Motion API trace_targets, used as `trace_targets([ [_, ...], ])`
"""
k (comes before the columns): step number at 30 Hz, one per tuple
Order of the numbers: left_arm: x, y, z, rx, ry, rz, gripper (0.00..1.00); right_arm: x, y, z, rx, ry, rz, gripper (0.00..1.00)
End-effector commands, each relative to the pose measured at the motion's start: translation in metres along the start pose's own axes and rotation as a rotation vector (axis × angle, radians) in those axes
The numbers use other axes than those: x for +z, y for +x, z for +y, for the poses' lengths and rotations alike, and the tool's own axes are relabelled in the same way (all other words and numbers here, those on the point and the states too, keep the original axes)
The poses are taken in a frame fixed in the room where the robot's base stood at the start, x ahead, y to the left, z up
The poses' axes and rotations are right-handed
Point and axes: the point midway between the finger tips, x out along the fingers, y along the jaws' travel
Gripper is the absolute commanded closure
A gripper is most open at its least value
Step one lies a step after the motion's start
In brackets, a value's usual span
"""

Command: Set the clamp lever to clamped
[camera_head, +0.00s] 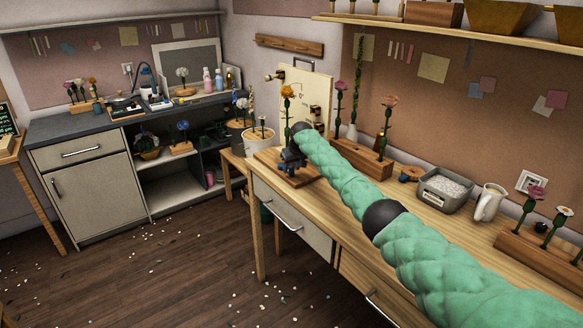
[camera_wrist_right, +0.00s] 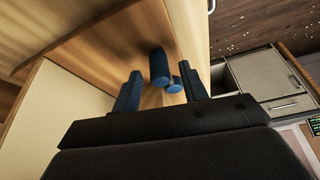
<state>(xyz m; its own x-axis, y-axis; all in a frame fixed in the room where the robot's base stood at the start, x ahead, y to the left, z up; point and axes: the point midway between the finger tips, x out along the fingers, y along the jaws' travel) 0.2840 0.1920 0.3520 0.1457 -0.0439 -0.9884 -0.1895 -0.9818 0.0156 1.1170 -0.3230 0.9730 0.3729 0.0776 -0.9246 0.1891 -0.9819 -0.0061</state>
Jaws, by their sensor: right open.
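The clamp lever shows as blue rounded parts in the right wrist view: a taller upright cylinder (camera_wrist_right: 158,66) and a shorter blue knob (camera_wrist_right: 174,85) beside it. They stand on a wooden board (camera_head: 271,158) at the left end of the bench. My right gripper (camera_wrist_right: 161,74) is open, with a dark finger on either side of the blue parts. I cannot tell whether a finger touches them. In the head view my right gripper (camera_head: 291,161) is small and dark over the board, and hides most of the clamp. Which way the lever is set is unclear. My left gripper is not in view.
A wooden flower block (camera_head: 362,157) stands right of the board. A grey tray (camera_head: 445,190) and a white jug (camera_head: 488,203) are further right. A white pot (camera_head: 258,138) is to the left.

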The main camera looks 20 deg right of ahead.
Motion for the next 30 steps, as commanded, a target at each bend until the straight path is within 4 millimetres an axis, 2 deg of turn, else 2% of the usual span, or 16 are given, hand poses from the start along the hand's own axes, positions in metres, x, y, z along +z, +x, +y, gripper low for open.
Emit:
trace_targets([
  [6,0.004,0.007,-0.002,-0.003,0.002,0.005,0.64,0.000,0.013,0.001,0.001,0.000,0.000,0.57],
  [16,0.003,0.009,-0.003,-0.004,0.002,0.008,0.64,0.000,0.016,0.000,0.001,-0.001,0.001,0.57],
  [17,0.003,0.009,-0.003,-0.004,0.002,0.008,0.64,0.000,0.016,0.000,0.001,-0.001,0.001,0.61],
  [23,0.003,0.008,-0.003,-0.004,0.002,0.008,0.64,0.000,0.016,0.000,0.001,-0.001,0.001,1.00],
  [30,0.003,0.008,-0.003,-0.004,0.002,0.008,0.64,0.000,0.016,0.000,0.002,0.003,0.000,1.00],
])
